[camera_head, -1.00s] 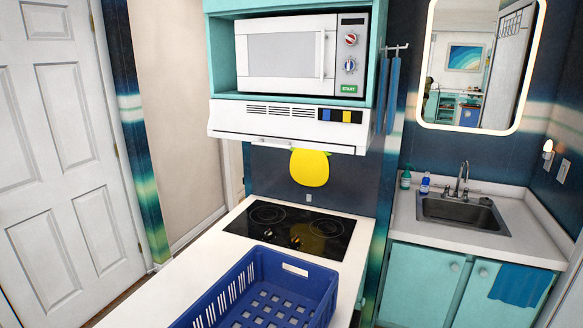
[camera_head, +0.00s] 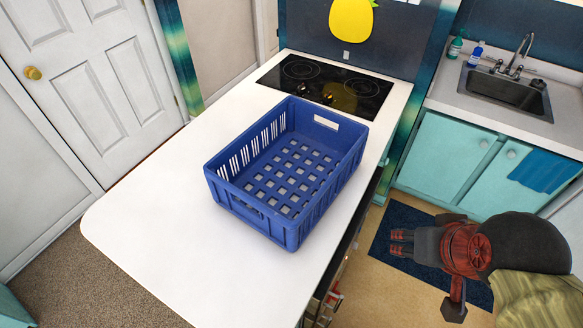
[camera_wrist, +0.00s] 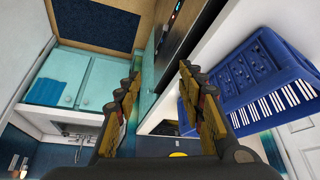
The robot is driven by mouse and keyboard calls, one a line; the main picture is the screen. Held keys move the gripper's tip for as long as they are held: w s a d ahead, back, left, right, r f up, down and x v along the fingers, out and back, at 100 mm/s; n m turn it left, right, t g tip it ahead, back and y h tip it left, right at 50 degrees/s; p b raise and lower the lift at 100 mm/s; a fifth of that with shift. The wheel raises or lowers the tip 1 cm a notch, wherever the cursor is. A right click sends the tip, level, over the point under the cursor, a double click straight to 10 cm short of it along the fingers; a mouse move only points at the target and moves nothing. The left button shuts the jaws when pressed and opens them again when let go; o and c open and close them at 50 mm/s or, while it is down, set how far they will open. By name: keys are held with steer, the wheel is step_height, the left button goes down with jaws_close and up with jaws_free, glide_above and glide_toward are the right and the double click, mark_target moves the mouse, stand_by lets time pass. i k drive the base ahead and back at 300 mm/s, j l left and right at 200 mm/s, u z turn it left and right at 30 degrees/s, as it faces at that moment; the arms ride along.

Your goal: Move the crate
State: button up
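The blue plastic crate (camera_head: 325,178) sits upright and empty on the white counter, in the middle of the head view. It has a lattice floor, slotted sides and handle openings in its ends. My gripper (camera_head: 393,242) is to the right of the crate, beyond the counter's edge, over the dark floor mat, and apart from the crate. In the wrist view my gripper (camera_wrist: 160,75) shows two spread fingers with nothing between them. The crate (camera_wrist: 250,75) appears there to the right of the fingers, in a turned view.
The white counter (camera_head: 150,215) has bare room left of and in front of the crate. A black cooktop (camera_head: 325,85) lies just behind it. Teal cabinets (camera_head: 440,155) with a sink (camera_head: 505,90) and blue towel (camera_head: 543,172) stand at right. A door (camera_head: 90,75) is at left.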

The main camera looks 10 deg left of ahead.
mark_target(345, 147)
steer(key=i+l+u, duration=0.1)
steer(key=u, duration=0.4)
steer(key=l+u, duration=0.3)
steer(key=u, duration=0.2)
steer(key=i+l+u, duration=0.1)
steer(key=l+u, duration=0.15)
steer(key=u, duration=0.25)
